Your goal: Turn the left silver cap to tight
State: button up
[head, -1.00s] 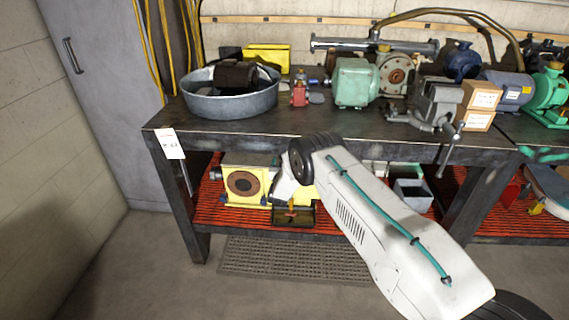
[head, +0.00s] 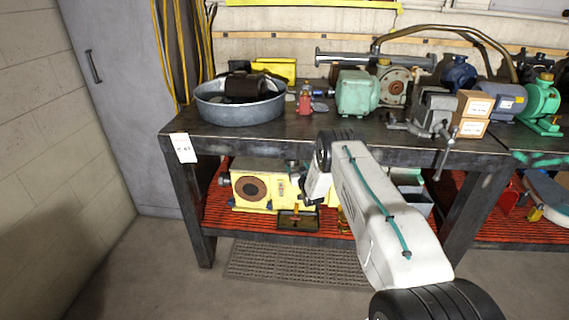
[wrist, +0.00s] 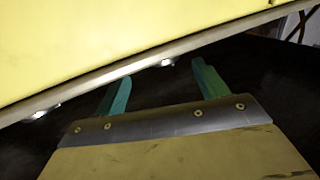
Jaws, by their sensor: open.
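A yellow machine (head: 252,190) with a round brown flange sits on the bench's lower shelf. In the wrist view its yellow side (wrist: 85,45) fills the upper left. Small bright silver pieces show along its lower edge: a left silver cap (wrist: 39,114) and a right one (wrist: 167,62). I cannot read how tight either is. My gripper (wrist: 163,70) is open, its two teal fingers apart and pointing at that edge. The right silver piece is just beyond the fingertips; the left one is outside the left finger.
A dark open bin (head: 298,221) is at the front of the red slatted shelf (head: 225,215). A mat (head: 300,262) lies on the floor.

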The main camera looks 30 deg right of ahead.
aim_at(293, 162)
jog(key=shift+x, duration=3.05)
jog(key=shift+a, duration=0.15)
jog(key=c, duration=1)
jog(key=shift+o, duration=0.2)
jog(key=shift+a, duration=0.15)
